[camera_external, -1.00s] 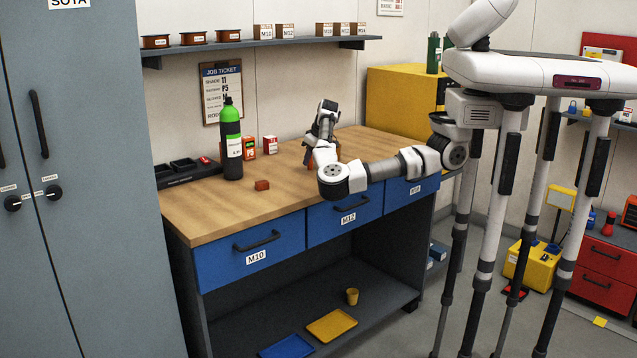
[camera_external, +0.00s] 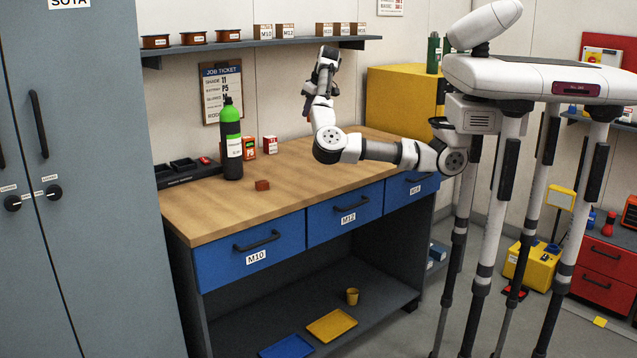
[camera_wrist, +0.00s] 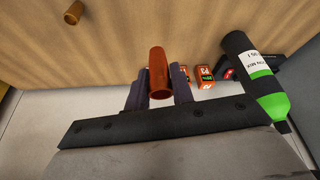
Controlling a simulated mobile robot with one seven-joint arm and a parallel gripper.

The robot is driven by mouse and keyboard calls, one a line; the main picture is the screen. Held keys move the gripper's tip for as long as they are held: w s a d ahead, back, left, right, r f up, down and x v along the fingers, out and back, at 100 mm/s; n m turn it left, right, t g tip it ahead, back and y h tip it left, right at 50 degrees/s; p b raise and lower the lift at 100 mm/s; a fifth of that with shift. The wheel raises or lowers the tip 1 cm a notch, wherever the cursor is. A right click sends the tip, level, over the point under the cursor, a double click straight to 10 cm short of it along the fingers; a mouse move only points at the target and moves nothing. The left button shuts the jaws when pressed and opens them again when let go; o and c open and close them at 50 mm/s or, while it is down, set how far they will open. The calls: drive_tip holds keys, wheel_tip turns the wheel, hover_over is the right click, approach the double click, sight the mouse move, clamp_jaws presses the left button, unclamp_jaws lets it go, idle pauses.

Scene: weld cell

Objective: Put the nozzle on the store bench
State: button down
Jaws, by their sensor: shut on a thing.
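My gripper (camera_wrist: 158,78) is shut on a copper-coloured, tube-shaped nozzle (camera_wrist: 158,66), which sits between the two dark fingers in the wrist view. In the external view my gripper (camera_external: 308,102) is raised above the back of the wooden bench (camera_external: 205,215), clear of its top. There the nozzle is too small and too hidden by my arm to make out well. A small reddish-brown piece (camera_external: 262,185) lies on the bench top near the front left. The wrist view shows a brown cylinder (camera_wrist: 74,12) on the wood; I cannot tell whether it is the same piece.
A green-topped black bottle (camera_external: 232,145) stands at the bench's back left, beside two small boxes (camera_external: 259,147) and a black tray (camera_external: 185,170). A shelf (camera_external: 260,44) with spools and cartons hangs above. The bench's middle and right are mostly clear.

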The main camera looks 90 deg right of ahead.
drive_tip(key=shift+r, duration=0.7)
drive_tip(key=shift+d+r, duration=0.15)
drive_tip(key=w+d+m+g+h+b, duration=0.15)
drive_tip(key=d+m, duration=0.35)
drive_tip(key=d, duration=2)
drive_tip(key=shift+s+d+f+p, duration=0.15)
drive_tip(key=shift+f, duration=3.15)
drive_tip(key=shift+s+d+f+p, duration=0.1)
drive_tip(key=shift+f+p, duration=0.1)
drive_tip(key=shift+f, duration=3.1)
drive_tip(key=shift+s+d+f+p, duration=0.15)
drive_tip(key=shift+f, duration=3.15)
